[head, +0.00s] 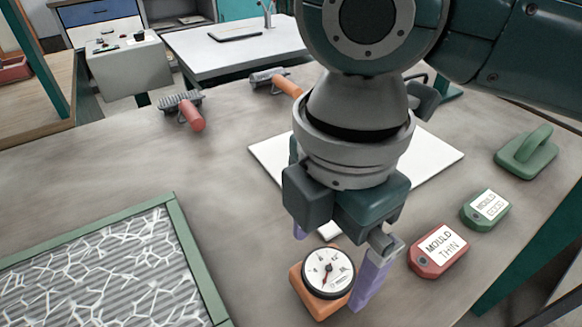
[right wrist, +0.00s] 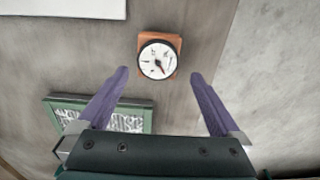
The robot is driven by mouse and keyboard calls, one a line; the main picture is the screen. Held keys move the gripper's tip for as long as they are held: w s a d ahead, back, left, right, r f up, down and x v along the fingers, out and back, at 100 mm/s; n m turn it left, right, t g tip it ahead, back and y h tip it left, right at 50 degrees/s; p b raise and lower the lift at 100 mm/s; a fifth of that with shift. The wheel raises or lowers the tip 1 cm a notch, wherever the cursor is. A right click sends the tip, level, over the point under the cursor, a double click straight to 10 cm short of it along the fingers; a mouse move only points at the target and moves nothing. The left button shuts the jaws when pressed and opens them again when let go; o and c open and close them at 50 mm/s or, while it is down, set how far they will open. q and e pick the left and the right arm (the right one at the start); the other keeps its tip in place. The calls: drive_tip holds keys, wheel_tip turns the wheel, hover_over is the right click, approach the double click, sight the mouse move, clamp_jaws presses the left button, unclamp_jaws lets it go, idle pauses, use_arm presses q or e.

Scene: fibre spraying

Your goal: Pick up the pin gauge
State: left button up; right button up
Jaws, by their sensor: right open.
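The pin gauge (head: 317,265) has a round white dial with a red needle, a black rim and an orange base. It sits on the grey worktop, dial up. My right gripper (head: 328,270) is open and empty, its purple fingers pointing down around the gauge in the head view. In the right wrist view the gauge (right wrist: 157,58) appears just beyond the gap between the spread fingertips (right wrist: 160,73), with no visible contact. My left gripper is in neither view.
A green-framed panel with white fibres (head: 185,240) lies left. A red "MOULD THIN" block (head: 438,251), a green mould block (head: 485,209) and a green handled tool (head: 526,152) lie right. A white sheet (head: 272,155) and two brushes (head: 191,112) (head: 287,86) lie behind.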

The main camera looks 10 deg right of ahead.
sight(327, 271)
drive_tip(key=f, duration=0.5)
drive_tip(key=shift+w+d+f+b, duration=0.2)
drive_tip(key=shift+f+b, duration=0.05)
drive_tip(key=shift+b, duration=0.05)
drive_tip(key=c, duration=1.5)
